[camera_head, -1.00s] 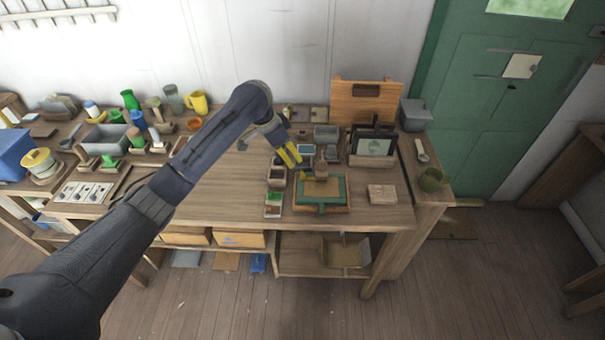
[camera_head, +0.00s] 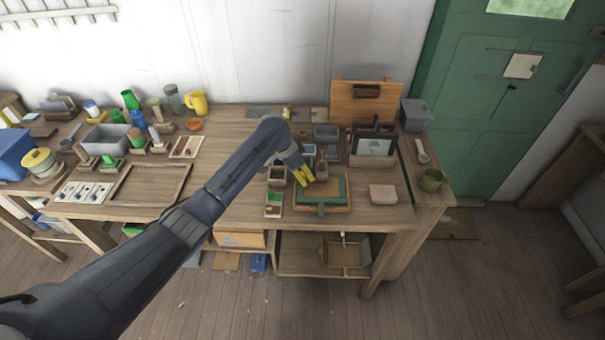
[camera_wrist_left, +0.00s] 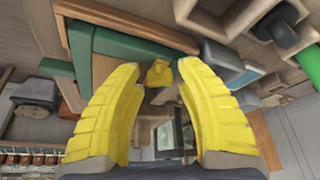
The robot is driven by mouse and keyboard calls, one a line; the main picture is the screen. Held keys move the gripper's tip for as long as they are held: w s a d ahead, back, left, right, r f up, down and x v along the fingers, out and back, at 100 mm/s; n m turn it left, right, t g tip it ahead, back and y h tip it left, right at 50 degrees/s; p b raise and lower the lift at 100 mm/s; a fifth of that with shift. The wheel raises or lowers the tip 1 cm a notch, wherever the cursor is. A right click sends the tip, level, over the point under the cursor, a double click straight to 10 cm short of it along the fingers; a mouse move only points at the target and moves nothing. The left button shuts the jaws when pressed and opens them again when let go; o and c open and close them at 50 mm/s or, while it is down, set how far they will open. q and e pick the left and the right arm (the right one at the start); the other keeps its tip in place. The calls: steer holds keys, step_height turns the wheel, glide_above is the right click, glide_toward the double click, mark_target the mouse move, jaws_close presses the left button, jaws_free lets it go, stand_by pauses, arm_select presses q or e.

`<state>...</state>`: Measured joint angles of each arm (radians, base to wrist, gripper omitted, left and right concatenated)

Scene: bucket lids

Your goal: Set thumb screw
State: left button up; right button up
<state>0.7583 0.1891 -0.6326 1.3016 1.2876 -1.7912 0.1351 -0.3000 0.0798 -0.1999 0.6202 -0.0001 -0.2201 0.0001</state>
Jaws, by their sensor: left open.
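A small yellow piece, which looks like the thumb screw (camera_wrist_left: 158,75), shows between my fingertips in the left wrist view. It sits beside the corner of a green-edged wooden fixture (camera_wrist_left: 118,45). In the head view the fixture (camera_head: 335,188) lies on the bench, and my gripper covers the yellow piece. My left gripper (camera_head: 306,179) is over the fixture's back left corner. Its yellow fingers (camera_wrist_left: 159,68) are open, one on each side of the piece, with gaps visible. I cannot tell the height between them. My right gripper is not in view.
Small bins (camera_head: 277,176) stand left of the fixture. A framed dark panel (camera_head: 374,146) and a wooden board (camera_head: 366,100) stand behind it.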

arm_select(q)
steer(key=shift+o, duration=0.2)
jaws_close()
steer(key=shift+m, duration=0.3)
steer(key=m+g, duration=0.1)
steer(key=m, duration=0.2)
steer(key=m+g, duration=0.1)
steer(key=m, duration=0.1)
steer(key=shift+w+m+h, duration=0.1)
steer(key=shift+m+h, duration=0.3)
steer(key=m+g, duration=0.2)
steer(key=m, duration=0.3)
steer(key=shift+m+g, duration=0.3)
steer(key=shift+m, duration=0.1)
steer(key=c, duration=0.8)
jaws_free()
